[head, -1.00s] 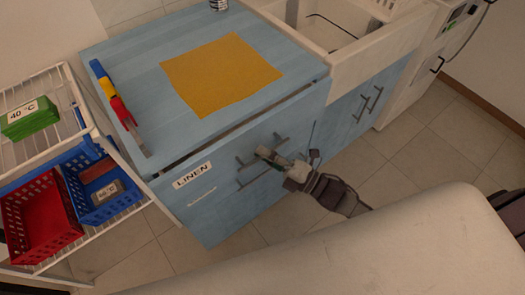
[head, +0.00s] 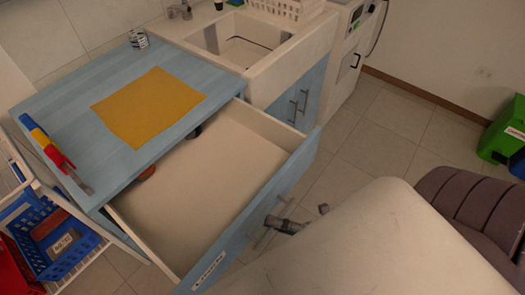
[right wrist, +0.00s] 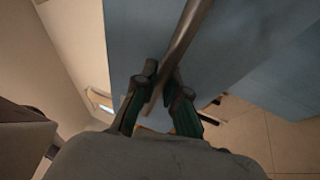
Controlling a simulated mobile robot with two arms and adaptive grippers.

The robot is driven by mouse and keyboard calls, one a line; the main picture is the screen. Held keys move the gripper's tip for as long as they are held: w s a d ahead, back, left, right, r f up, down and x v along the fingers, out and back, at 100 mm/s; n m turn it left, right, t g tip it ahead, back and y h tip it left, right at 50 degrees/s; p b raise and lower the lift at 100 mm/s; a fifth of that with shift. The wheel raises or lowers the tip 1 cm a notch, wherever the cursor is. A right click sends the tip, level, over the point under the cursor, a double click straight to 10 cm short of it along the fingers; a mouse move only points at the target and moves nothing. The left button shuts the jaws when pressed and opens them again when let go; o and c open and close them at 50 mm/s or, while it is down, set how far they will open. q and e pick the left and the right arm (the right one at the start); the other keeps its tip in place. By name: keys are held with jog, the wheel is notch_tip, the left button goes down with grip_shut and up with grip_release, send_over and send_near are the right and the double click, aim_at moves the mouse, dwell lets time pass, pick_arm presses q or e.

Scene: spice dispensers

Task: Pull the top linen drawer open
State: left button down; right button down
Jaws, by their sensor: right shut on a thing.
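The top linen drawer (head: 205,185) stands pulled well out of the blue cabinet in the head view, its pale inside showing. Its blue front carries the LINEN label (head: 208,271) and a metal bar handle (head: 262,236). My right gripper (head: 276,222) is at this handle, outside the drawer front. In the right wrist view its two fingers (right wrist: 159,84) are shut on the handle bar (right wrist: 188,35). My pale body hides part of the right arm. My left gripper is not in view.
A yellow cloth (head: 148,106) and a red, yellow and blue tool (head: 48,146) lie on the cabinet top. A reddish item (head: 147,173) shows at the drawer's back. A wire rack with a blue basket (head: 52,232) stands left.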

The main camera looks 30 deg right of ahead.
jog(key=shift+s+d, duration=0.2)
jog(key=shift+s, duration=0.35)
jog(key=shift+s+d, duration=0.2)
jog(key=shift+s, duration=0.35)
jog(key=c, duration=1.2)
grip_release()
jog(key=v, duration=1.2)
jog(key=shift+f, duration=0.15)
